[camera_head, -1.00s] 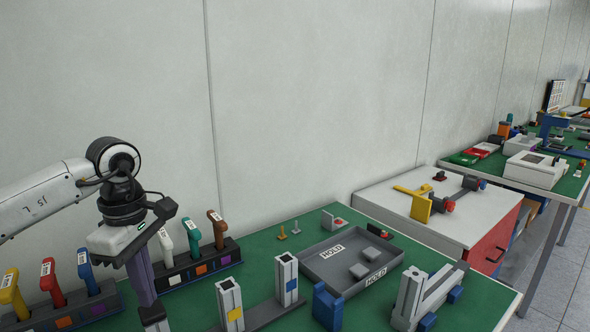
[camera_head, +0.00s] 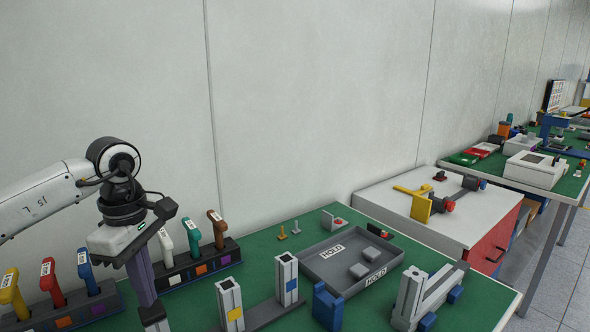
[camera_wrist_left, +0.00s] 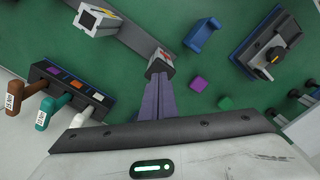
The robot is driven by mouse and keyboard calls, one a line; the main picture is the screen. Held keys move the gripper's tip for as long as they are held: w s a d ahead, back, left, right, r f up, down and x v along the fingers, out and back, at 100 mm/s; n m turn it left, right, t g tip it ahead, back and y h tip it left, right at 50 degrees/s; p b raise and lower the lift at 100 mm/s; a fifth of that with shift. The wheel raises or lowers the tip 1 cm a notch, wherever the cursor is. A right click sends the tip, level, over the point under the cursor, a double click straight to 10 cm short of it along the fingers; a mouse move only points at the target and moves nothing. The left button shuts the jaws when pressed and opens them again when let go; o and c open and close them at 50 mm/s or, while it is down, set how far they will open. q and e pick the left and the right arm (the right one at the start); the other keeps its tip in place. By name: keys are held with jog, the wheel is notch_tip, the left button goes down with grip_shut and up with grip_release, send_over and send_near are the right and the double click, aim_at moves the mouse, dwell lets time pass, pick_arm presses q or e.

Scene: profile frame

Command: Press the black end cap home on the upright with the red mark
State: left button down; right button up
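My left gripper (camera_head: 150,308) points down at the lower left of the head view, its long purple fingers together. In the left wrist view the fingertips (camera_wrist_left: 162,76) meet the top of a grey upright (camera_wrist_left: 160,62) that carries a red mark. That upright's top (camera_head: 155,322) also shows at the bottom edge of the head view. The black end cap is not clearly seen; the fingertips cover that spot, and I cannot tell how it sits. Two other uprights stand beside it, one with a yellow mark (camera_head: 230,302) and one with a blue mark (camera_head: 287,278). My right gripper is not in view.
A rack (camera_head: 190,266) with coloured handles stands behind the gripper. A grey tray (camera_head: 318,268) marked HOLD holds two grey blocks. A blue block (camera_head: 327,306) and a grey angled fixture (camera_head: 411,298) stand at the front right. Some green bench top between them is clear.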

pick_arm(q)
jog(key=shift+f+b, duration=0.5)
jog(key=shift+f, duration=0.45)
dwell(0.3)
jog(key=shift+r, duration=0.15)
jog(key=shift+r+p, duration=2.4)
jog(key=shift+r, duration=0.55)
jog(key=shift+f, duration=0.1)
